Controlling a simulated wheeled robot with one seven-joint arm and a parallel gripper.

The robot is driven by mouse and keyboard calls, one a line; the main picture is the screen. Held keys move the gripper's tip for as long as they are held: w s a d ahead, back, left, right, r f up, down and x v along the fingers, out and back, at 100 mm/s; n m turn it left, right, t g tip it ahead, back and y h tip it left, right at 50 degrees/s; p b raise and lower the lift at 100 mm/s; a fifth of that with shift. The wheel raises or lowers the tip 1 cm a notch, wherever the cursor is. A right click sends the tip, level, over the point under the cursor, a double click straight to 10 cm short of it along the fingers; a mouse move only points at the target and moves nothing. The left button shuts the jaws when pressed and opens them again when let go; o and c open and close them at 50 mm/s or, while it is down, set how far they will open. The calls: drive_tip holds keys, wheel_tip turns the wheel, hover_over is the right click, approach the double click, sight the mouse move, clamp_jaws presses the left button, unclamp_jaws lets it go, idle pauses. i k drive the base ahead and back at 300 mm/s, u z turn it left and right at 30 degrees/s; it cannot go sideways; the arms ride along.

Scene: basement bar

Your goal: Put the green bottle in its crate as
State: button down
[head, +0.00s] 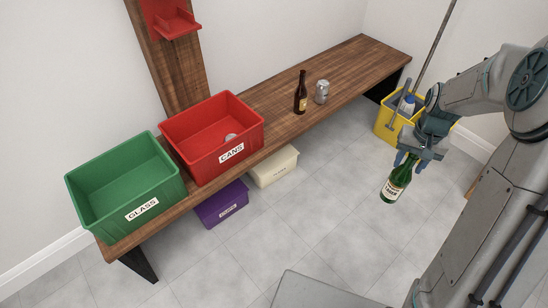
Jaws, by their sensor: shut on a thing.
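My gripper (405,159) is shut on the green bottle (396,186) near its neck. The bottle has a pale label and hangs nearly upright, slightly tilted, over the grey floor in front of the bench. The green crate (163,180), labelled GLASS, stands on the left end of the wooden bench, well away from my gripper. Its visible inside looks empty. The red crate (178,151), labelled CANS, stands beside it with a pale, can-like thing inside.
A brown bottle (300,93) and a silver can (322,92) stand on the wooden bench (365,58). A purple bin (222,204) and a cream bin (273,167) sit below. A yellow bucket (384,122) with tools stands behind my gripper. The floor ahead is open.

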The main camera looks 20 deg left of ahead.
sight(136, 195)
drive_tip(key=u, duration=2.1)
drive_tip(key=i, duration=0.1)
drive_tip(key=u, duration=0.05)
